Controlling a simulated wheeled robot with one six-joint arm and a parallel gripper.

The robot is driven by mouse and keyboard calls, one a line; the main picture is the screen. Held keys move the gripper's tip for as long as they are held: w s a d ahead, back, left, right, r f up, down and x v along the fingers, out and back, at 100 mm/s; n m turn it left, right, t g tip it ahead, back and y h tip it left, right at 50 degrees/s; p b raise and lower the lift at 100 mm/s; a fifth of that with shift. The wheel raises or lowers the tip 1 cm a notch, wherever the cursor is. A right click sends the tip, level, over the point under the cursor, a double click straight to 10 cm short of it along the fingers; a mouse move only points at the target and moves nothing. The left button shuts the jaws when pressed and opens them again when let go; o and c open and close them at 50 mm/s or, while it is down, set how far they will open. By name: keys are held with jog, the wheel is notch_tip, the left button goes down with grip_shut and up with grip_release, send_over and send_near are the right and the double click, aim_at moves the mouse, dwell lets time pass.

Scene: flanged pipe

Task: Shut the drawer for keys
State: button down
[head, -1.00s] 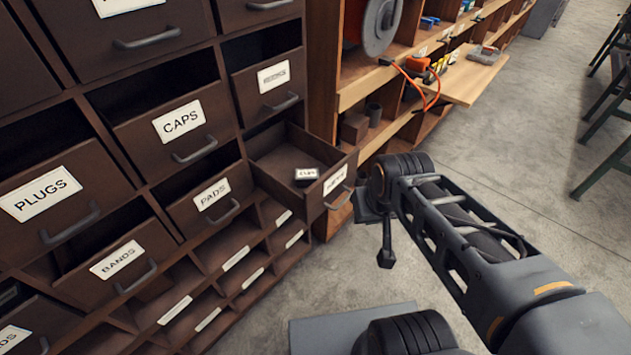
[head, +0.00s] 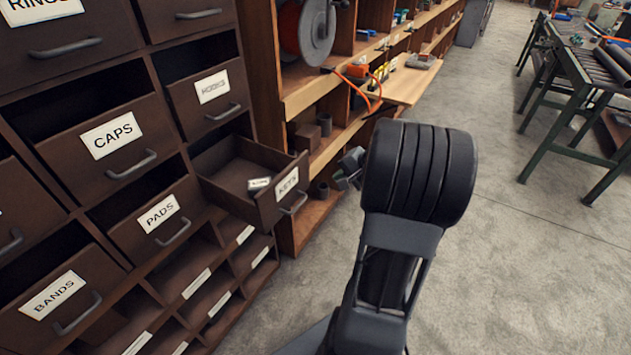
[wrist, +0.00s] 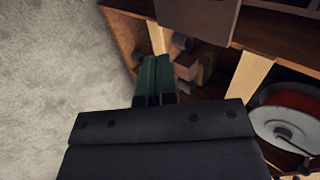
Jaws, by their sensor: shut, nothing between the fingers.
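The keys drawer (head: 268,208) is a dark brown drawer with a white KEYS label and a grey bar handle (head: 295,204). It stands pulled out of the cabinet in the head view, with a small white-labelled item (head: 259,183) inside. My gripper (head: 350,168) is just right of the drawer front, apart from the handle in the picture, and partly hidden by my arm. In the wrist view its green fingers (wrist: 153,72) are together and empty. A brown panel (wrist: 197,16) at the top of that view may be the drawer; I cannot tell.
The CAPS drawer (head: 107,150), PADS drawer (head: 155,220) and BANDS drawer (head: 62,300) are left of it. Wooden shelving with a reel (head: 317,32) and a jutting board (head: 405,84) stands behind. A green-legged bench (head: 575,95) is at right. Grey floor (head: 520,270) between is clear.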

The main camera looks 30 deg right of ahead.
send_near(303, 181)
jog(key=f, duration=0.1)
jog(key=w+f, duration=0.1)
jog(key=f, duration=0.1)
jog(key=w+a+f+p, duration=0.1)
jog(key=shift+w+a+f, duration=0.1)
jog(key=shift+w+f, duration=0.15)
jog(key=shift+f, duration=0.1)
jog(key=shift+w+a, duration=0.4)
jog(key=shift+w, duration=0.45)
jog(key=shift+f, duration=0.1)
